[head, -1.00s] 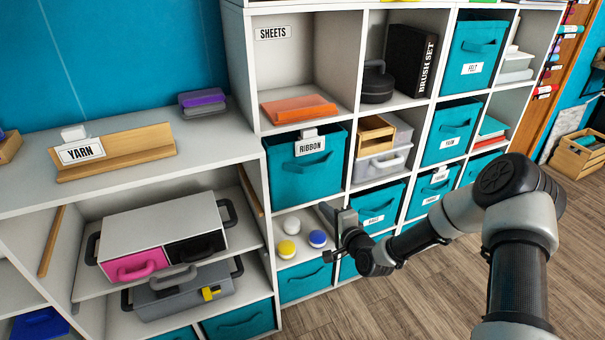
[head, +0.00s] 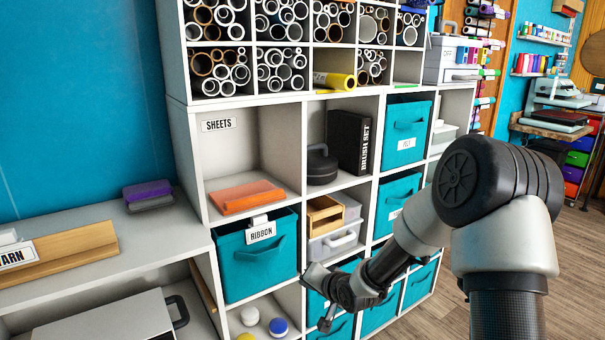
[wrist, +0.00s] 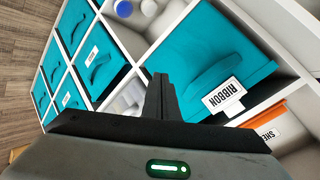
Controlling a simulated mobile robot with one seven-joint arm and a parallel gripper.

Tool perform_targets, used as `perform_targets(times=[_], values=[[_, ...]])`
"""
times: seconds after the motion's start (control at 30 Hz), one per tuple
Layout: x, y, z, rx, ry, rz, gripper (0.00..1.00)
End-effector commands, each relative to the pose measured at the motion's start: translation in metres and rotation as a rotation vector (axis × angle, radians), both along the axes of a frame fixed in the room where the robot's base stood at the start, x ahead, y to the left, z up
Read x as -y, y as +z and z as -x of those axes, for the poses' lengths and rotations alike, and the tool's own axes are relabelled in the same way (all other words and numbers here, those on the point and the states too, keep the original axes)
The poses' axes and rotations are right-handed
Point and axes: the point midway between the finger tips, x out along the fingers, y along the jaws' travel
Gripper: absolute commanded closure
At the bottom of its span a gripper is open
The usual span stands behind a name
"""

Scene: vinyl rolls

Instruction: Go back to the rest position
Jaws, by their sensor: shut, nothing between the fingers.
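My gripper (head: 312,274) is in front of the shelf's lower part in the head view, beside the lower right corner of the teal ribbon bin (head: 257,258). In the wrist view its two dark fingers (wrist: 161,92) are together with nothing between them. The ribbon bin (wrist: 215,65) lies beyond the fingers, tilted in that view, with its label to the right. My arm is bent, with its elbow high at the right of the head view.
The white cubby shelf (head: 195,150) holds teal bins, an orange sheet stack (head: 246,196), a black kettle-like object (head: 321,164) and a brush set box (head: 349,141). Wood floor (head: 425,310) is open at right.

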Motion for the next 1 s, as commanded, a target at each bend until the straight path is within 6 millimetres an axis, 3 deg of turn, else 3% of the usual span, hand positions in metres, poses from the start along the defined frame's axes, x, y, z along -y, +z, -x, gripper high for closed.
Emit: perform_targets(times=[0.03,0.27,0.5,0.7,1.0], values=[[0.014,0.024,0.006,0.007,0.013,0.099,1.0],[0.078,0.109,0.065,-0.048,0.03,0.456,1.0],[0.127,0.185,0.168,-0.144,0.041,0.664,1.0],[0.141,0.213,0.25,-0.21,0.089,0.71,1.0],[0.139,0.223,0.335,-0.255,0.185,0.693,1.0]])
